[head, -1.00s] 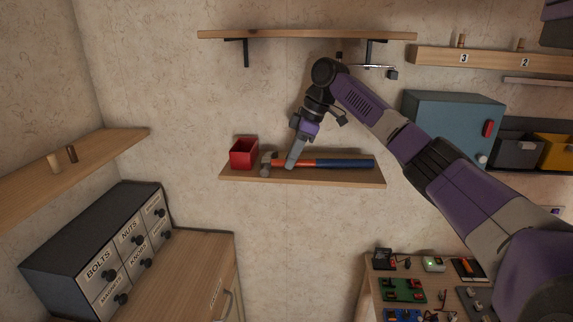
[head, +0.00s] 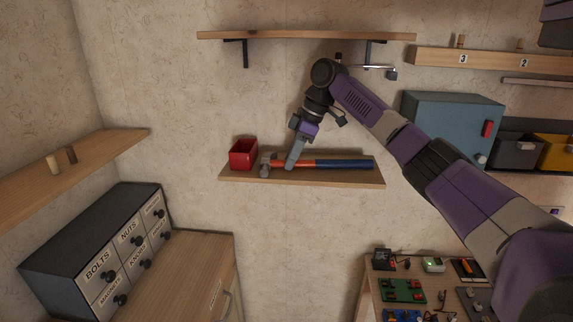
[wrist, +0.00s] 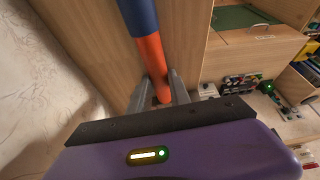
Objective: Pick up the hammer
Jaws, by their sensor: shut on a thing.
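The hammer (head: 340,164) lies along the small wall shelf (head: 300,181). Its grey head is at the left and its orange and blue handle runs to the right. My gripper (head: 290,165) reaches down from above and is shut on the orange part of the handle, close to the head. In the wrist view, the orange handle (wrist: 153,60) sits between the two grey fingers, and the hammer head is hidden behind my gripper's body.
A red bin (head: 243,154) stands on the same shelf, just left of the hammer head. A wooden shelf (head: 305,35) is above, and a blue-grey cabinet (head: 452,125) hangs to the right. Bare wall lies below the hammer's shelf.

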